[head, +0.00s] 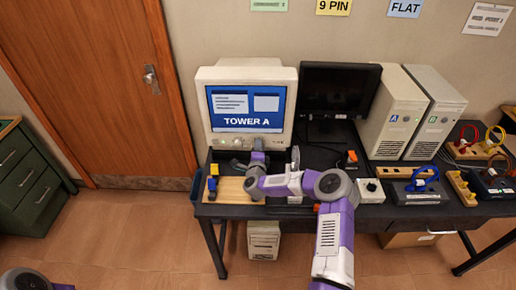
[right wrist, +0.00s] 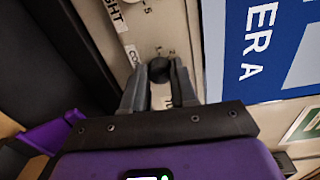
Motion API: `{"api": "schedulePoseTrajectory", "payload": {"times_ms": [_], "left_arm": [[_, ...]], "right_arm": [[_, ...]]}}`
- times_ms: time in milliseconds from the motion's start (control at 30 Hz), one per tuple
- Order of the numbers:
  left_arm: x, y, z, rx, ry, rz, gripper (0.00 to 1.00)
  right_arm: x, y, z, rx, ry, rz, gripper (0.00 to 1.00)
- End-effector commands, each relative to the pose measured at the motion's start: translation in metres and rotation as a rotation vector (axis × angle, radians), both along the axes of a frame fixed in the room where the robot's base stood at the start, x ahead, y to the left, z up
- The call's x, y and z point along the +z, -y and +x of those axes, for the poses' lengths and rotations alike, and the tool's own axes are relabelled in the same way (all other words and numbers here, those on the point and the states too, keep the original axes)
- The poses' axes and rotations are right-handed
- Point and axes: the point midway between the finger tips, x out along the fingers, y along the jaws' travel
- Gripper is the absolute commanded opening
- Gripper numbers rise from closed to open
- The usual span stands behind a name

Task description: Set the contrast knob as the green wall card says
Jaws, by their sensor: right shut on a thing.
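The beige CRT monitor (head: 290,80) stands on the dark desk, its blue screen reading "TOWER A". The dark contrast knob (right wrist: 159,68) is on its lower front panel, beside a label starting "CO" in the right wrist view. My right gripper (right wrist: 158,82) is shut on this knob, one finger on each side; in the head view, the gripper (head: 257,153) is at the monitor's lower edge. The knob's pointer is hidden or too small to read. The green wall card (head: 268,4) is cut by the top edge and its text is unreadable. My left gripper is out of view.
A black flat monitor (head: 340,88) and two beige towers (head: 394,112) stand to the right. A small white box with a dial (head: 370,190) is at the desk's front. A wooden tray (head: 232,193) is at the left. Cards "9 PIN" (head: 333,7) and "FLAT" (head: 405,8) hang above.

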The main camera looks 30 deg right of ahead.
Motion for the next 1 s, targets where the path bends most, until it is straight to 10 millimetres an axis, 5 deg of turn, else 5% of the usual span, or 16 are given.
{"api": "schedulePoseTrajectory", "payload": {"times_ms": [433, 1000], "left_arm": [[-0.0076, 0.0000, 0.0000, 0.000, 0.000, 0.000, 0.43], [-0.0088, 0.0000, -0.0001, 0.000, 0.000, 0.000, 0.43]], "right_arm": [[-0.0009, 0.0001, 0.0000, -0.002, -0.141, -0.232, 0.00], [-0.0012, 0.0003, -0.0003, -0.002, -0.173, -0.279, 0.00]]}}
